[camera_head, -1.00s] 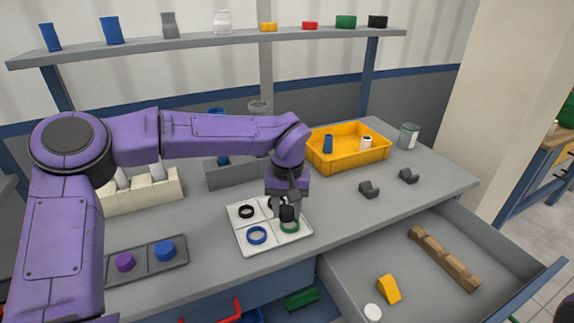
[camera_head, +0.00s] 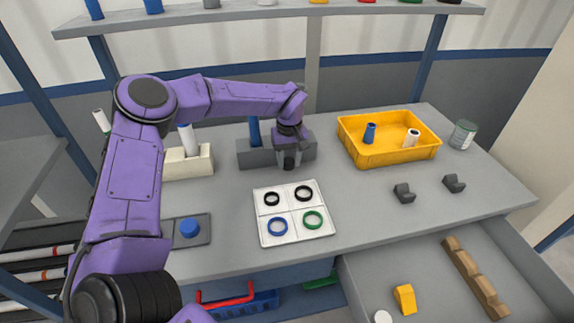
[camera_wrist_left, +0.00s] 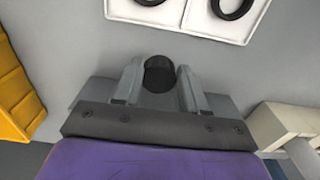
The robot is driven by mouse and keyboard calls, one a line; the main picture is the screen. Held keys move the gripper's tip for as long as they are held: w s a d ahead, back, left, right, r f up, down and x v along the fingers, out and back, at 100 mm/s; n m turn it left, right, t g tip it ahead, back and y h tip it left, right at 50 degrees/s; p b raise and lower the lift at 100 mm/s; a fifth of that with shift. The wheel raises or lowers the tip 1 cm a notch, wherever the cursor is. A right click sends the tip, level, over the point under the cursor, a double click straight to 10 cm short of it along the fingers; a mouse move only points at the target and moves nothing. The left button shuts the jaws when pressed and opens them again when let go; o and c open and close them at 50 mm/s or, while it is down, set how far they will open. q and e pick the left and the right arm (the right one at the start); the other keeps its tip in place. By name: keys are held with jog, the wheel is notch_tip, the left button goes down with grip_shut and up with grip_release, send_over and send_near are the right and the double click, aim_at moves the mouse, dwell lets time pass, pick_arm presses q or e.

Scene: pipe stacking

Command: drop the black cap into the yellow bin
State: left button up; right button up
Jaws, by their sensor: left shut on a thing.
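My left gripper (camera_head: 289,162) is shut on the black cap (camera_head: 289,161), above the bench in front of the grey block. In the left wrist view the black cap (camera_wrist_left: 159,74) sits between the two fingers of my left gripper (camera_wrist_left: 158,85). The yellow bin (camera_head: 388,153) stands on the bench to the right of the gripper. A blue pipe piece (camera_head: 370,133) and a white pipe piece (camera_head: 411,138) stand in it. The bin's edge (camera_wrist_left: 18,95) also shows at the left of the left wrist view. My right gripper is not in view.
A white tray (camera_head: 262,238) with black, blue and green rings lies in front of the gripper. A grey block (camera_head: 256,153) with a blue pipe stands behind it. An open drawer (camera_head: 430,290) juts out front right.

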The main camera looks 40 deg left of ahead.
aim_at(285, 168)
pick_arm(q)
jog(key=f, duration=0.2)
jog(key=s+a+f, duration=0.1)
jog(key=shift+a+f, duration=0.1)
jog(key=shift+f, duration=0.05)
jog(key=shift+w+f, duration=0.3)
jog(key=shift+s, duration=0.1)
jog(key=shift+f, duration=0.15)
jog(key=o, duration=1)
